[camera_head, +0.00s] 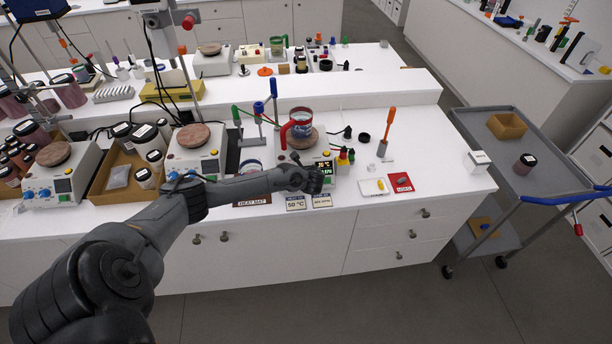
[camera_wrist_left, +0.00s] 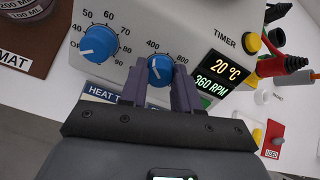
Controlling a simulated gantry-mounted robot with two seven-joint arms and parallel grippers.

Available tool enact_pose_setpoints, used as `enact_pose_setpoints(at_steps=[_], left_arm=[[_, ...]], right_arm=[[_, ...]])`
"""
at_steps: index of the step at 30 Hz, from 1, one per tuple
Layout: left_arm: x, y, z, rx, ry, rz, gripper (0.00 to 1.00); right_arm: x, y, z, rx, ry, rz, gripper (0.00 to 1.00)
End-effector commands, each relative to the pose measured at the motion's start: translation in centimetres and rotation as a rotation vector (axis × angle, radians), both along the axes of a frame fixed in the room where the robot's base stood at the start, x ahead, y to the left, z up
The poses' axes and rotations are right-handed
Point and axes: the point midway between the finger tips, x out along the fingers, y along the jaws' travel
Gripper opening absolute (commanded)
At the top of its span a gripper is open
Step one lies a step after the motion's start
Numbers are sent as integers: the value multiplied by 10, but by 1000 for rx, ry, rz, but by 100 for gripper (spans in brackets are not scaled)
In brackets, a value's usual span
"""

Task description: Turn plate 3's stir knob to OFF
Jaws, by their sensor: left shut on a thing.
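The hot plate (camera_head: 317,157) under my left gripper carries a beaker with a red handle (camera_head: 300,122); I cannot read a plate number. Its panel fills the left wrist view, with a blue stir knob (camera_wrist_left: 160,68) beside the marks 400 and 800. My left gripper (camera_wrist_left: 161,80) is shut on this knob, one dark finger on each side. The gripper (camera_head: 318,180) is at the plate's front in the head view, where it hides the knobs. The display (camera_wrist_left: 217,76) reads 20 °C and 360 RPM. My right gripper is not in view.
A second blue knob (camera_wrist_left: 99,44), with marks up to 90, sits left of the held one. Another hot plate (camera_head: 205,158) stands to the left. A grey cart (camera_head: 530,145) is at right.

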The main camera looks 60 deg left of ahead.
Motion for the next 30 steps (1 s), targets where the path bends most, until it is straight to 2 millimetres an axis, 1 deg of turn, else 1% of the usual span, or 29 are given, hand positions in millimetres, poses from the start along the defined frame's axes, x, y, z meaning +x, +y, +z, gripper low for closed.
enact_pose_setpoints(at_steps=[10,30], left_arm=[[-1,-1,0,-93,-200,215,1],[-2,-1,-1,-278,-614,656,1]], right_arm=[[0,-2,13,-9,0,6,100],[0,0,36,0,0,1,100]])
